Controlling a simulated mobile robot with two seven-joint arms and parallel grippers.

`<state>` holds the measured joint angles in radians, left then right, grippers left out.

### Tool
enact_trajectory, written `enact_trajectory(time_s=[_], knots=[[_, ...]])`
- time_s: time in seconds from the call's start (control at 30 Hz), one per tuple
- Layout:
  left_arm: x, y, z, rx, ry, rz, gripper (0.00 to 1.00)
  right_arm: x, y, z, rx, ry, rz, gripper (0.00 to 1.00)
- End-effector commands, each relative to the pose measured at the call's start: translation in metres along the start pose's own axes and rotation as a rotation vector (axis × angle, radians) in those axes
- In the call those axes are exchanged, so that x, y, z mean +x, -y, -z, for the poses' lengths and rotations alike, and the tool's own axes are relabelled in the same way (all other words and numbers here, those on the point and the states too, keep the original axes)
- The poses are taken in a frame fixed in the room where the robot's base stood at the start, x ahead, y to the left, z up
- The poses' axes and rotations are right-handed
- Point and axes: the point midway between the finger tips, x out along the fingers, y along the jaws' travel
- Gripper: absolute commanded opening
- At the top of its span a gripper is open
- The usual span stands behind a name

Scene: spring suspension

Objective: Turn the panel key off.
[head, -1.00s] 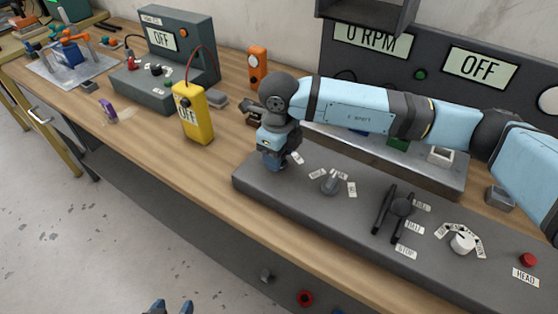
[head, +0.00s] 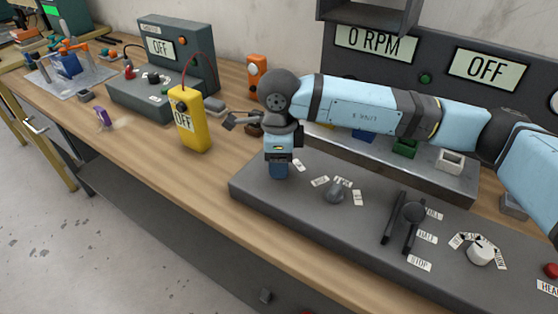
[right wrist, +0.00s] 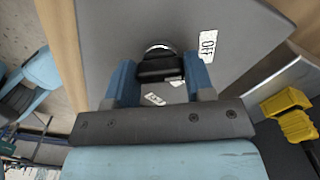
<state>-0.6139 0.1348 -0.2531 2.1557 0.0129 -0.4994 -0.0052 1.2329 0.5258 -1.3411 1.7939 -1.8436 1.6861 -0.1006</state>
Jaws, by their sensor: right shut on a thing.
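The panel key (right wrist: 160,68) is a dark grip on a pale round collar, seen in the right wrist view between the two blue fingers. My right gripper (right wrist: 160,82) is shut on it from above. An OFF label (right wrist: 208,45) lies on the panel right of the key, and a second small label (right wrist: 154,99) shows between the fingers. I cannot tell which label the key points at. In the head view my right gripper (head: 278,170) points down at the left end of the grey control panel (head: 255,188) and hides the key. My left gripper is not in view.
Right of the gripper, the panel carries a grey knob (head: 335,191), a black lever (head: 412,212), a white dial (head: 480,252) and a red button (head: 551,270). A yellow meter (head: 192,130) stands to the left. The display (head: 485,69) reads OFF.

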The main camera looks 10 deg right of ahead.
Motion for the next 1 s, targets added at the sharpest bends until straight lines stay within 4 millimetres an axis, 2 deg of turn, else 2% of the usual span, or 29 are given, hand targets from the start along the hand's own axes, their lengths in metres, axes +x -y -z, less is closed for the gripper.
enact_trajectory(time_s=[0.3, 0.33, 0.43, 0.77, 0.87, 1.0], knots=[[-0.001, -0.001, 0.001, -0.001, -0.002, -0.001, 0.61, -0.001, 0.0, 0.0, -0.003, 0.001, 0.002, 0.25], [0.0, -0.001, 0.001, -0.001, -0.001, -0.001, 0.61, -0.001, 0.0, 0.0, -0.003, 0.001, 0.002, 0.51], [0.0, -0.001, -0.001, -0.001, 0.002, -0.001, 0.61, -0.001, 0.0, 0.0, -0.002, 0.001, 0.001, 0.74], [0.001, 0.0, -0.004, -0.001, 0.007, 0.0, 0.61, -0.004, 0.0, 0.0, -0.002, 0.001, 0.001, 0.74], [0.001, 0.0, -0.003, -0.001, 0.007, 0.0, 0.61, -0.014, 0.0, 0.0, -0.001, 0.002, 0.002, 0.74], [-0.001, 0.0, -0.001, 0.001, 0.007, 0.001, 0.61, -0.041, 0.0, -0.001, -0.002, 0.003, 0.004, 0.74]])
